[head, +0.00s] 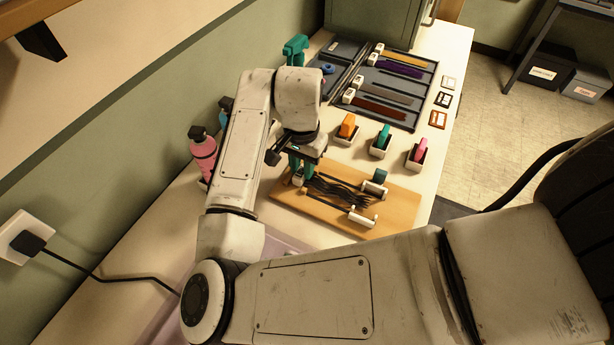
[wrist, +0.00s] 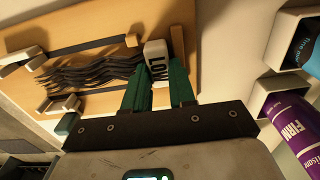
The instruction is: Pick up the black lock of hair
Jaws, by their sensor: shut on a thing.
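The black lock of hair (head: 338,190) lies in wavy strands over a wooden board (head: 400,212). In the wrist view the lock (wrist: 95,72) runs left from a white tab (wrist: 157,62) with dark letters, only partly readable. My gripper (head: 300,176) has green fingers and is over the left end of the board. In the wrist view my gripper (wrist: 158,85) is shut on the white tab at the end of the lock. Whether the tab is lifted off the board I cannot tell.
Small white and green holders (head: 362,216) stand on the board. Behind it are white stands with orange, teal and pink clips (head: 382,142). A dark tray (head: 400,68) holds coloured hair locks. A pink bottle (head: 203,150) stands by the wall at left.

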